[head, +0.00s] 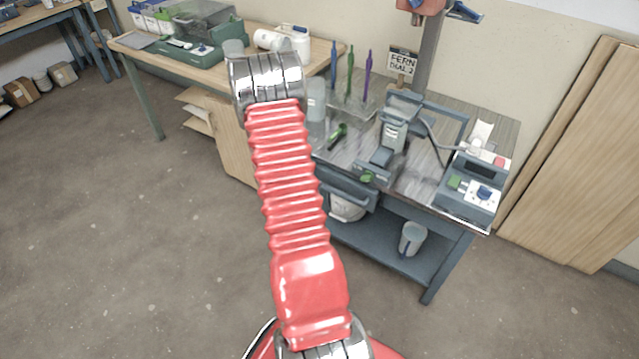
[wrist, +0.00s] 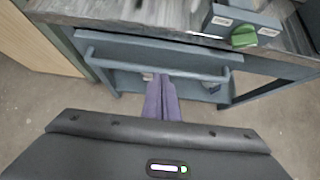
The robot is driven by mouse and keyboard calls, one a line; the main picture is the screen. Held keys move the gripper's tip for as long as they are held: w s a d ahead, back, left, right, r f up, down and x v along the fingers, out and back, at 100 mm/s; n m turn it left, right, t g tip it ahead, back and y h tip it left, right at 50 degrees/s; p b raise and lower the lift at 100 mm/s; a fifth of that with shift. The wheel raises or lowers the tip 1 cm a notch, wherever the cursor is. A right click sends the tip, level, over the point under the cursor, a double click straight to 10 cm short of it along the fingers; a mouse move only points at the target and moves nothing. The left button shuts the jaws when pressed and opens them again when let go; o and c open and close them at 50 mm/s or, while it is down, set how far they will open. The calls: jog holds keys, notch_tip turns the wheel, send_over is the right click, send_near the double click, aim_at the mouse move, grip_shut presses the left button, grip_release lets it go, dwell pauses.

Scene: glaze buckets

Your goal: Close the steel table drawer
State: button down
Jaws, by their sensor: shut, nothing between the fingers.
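The steel table (head: 455,235) stands right of centre in the head view, with a grey wood-grained top. Its blue-grey drawer (head: 348,190) is under the front edge and seems to stand out a little; how far is hard to tell. In the wrist view the drawer front (wrist: 150,52) spans the upper middle, with a long bar handle (wrist: 200,74) across it. My gripper (wrist: 161,77) is shut and empty, its purple-grey fingers pointing at the drawer. The fingertips overlap the handle bar in the picture; I cannot tell whether they touch. The head view does not show the gripper.
A machine (head: 392,135), a control box (head: 470,185) and a green-handled tool (head: 338,136) are on the tabletop. A white bucket (head: 347,208) and a grey jug (head: 412,238) are on the lower shelf. A wooden bench (head: 320,45) stands behind.

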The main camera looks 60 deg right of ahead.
jog(key=v, duration=0.5)
jog(key=shift+a+r, duration=0.15)
jog(key=shift+a, duration=0.05)
jog(key=c, duration=2.5)
grip_release()
jog(key=shift+o, duration=0.9)
jog(key=shift+w+r, duration=0.1)
jog(key=shift+r, duration=0.05)
jog(key=o, duration=0.6)
jog(key=w+a+r+m, duration=0.2)
jog(key=a+r+m, duration=0.2)
jog(key=r, duration=0.7)
jog(key=shift+w+a, duration=0.3)
jog(key=shift+a, duration=0.1)
jog(key=a+r+m, duration=0.6)
jog(key=a+r, duration=0.4)
jog(key=s+a+r+m+t+y, duration=0.2)
jog(key=a+r+y, duration=0.1)
jog(key=a, duration=0.8)
jog(key=s+a+r+m+t+y, duration=0.2)
jog(key=a+r, duration=0.3)
jog(key=a, duration=0.6)
jog(key=s+a+r+m+t+y, duration=0.2)
jog(key=s+a+r+m+y, duration=0.1)
jog(key=a, duration=0.9)
jog(key=shift+r+y, duration=0.6)
jog(key=shift+y, duration=0.1)
